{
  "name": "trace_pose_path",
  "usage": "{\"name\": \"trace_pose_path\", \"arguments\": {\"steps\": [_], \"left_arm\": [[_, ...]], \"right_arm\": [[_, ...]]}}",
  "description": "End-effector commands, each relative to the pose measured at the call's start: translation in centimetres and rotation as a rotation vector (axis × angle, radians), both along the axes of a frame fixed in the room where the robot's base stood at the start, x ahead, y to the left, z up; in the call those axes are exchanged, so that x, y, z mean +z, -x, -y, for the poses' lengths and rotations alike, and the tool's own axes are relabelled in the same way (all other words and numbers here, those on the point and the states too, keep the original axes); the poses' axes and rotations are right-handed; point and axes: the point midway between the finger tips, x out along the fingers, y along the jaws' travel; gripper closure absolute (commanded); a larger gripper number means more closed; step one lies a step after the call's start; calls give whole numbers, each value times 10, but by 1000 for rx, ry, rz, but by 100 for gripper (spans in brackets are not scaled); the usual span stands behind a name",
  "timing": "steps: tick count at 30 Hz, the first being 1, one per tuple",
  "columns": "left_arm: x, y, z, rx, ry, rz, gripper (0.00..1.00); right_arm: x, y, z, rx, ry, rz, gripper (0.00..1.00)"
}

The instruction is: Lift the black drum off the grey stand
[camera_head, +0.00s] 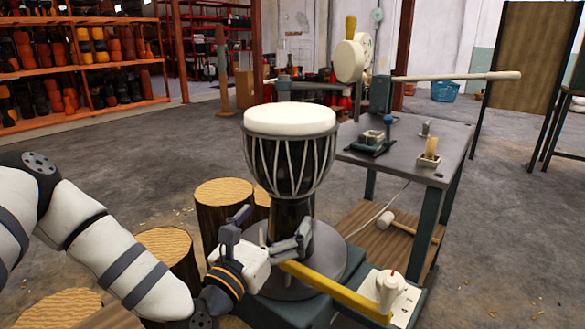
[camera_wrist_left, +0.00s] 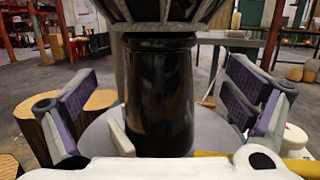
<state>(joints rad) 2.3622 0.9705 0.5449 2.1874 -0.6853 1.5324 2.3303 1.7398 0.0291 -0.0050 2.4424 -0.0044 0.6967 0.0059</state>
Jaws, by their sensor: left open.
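The black drum (camera_head: 290,165) stands upright on the round grey stand (camera_head: 335,258). It has a white head, pale cords around its bowl and a narrow black lower body. My left gripper (camera_head: 268,230) is open at the lower body, just above the stand. In the left wrist view, the black lower body (camera_wrist_left: 160,95) stands between the two spread fingers, with a visible gap on each side. The grey stand's top (camera_wrist_left: 212,132) shows beneath it. The drum's foot is partly hidden by the gripper in the head view. My right gripper is not in view.
Wooden stumps (camera_head: 222,192) stand close on the left. A workbench (camera_head: 450,150) with small tools and a lower shelf holding a mallet (camera_head: 395,224) is close on the right. A yellow bar (camera_head: 335,290) and a white box (camera_head: 405,297) lie low in front.

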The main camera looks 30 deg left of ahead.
Motion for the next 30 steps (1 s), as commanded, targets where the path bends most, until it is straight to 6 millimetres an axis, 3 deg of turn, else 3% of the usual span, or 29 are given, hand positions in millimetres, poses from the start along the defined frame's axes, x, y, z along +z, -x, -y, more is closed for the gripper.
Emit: {"name": "trace_pose_path", "arguments": {"steps": [12, 19, 30], "left_arm": [[9, -63, -4, -1, -2, -1, 4], [9, -66, -4, 0, -1, -2, 4], [8, -65, -4, -1, 0, -3, 88]], "right_arm": [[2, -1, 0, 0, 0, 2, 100], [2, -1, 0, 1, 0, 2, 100], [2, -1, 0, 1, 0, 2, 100]]}}
